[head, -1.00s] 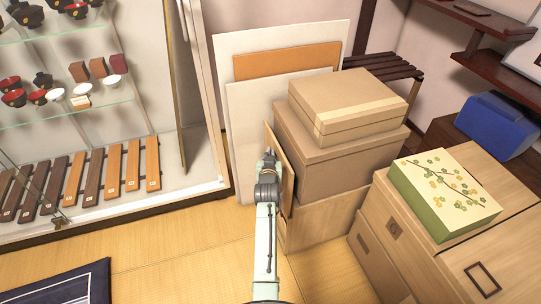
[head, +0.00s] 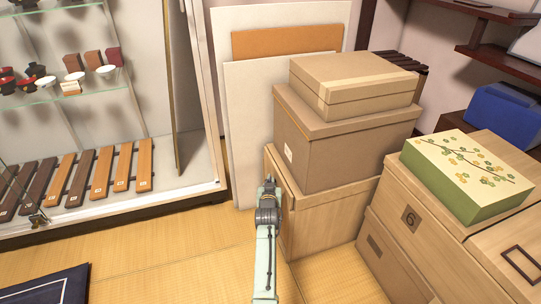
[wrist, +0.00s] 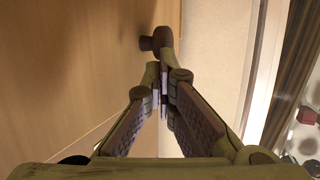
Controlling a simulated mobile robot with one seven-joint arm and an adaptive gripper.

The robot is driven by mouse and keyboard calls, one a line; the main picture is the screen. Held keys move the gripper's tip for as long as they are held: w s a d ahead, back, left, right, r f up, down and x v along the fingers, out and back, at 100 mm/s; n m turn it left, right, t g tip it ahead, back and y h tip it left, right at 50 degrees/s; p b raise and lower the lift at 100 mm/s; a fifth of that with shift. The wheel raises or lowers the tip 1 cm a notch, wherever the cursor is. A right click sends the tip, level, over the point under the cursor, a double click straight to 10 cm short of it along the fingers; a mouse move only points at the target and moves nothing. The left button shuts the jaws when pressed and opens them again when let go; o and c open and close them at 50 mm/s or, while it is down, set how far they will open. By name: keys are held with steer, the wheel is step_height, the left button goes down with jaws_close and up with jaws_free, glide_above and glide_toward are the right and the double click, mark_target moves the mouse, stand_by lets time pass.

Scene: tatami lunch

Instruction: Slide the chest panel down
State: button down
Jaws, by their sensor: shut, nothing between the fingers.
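The light wooden chest (head: 330,215) stands under two stacked cardboard boxes. My gripper (head: 269,182) is beside the panel in the head view. In the wrist view my gripper (wrist: 162,75) is shut and empty, with its fingertips close to the knob. I cannot tell whether they touch it. My arm hides the panel's lower part in the head view.
A glass display cabinet (head: 75,215) stands at the left. Pale boards (head: 245,120) lean on the wall behind. More wooden chests (head: 415,225) with a floral green box (head: 465,172) stand at the right.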

step_height(320, 180, down, 7)
steer(key=b, duration=0.4)
steer(key=shift+r, duration=0.2)
steer(key=shift+w+r, duration=0.15)
steer(key=shift+r, duration=0.05)
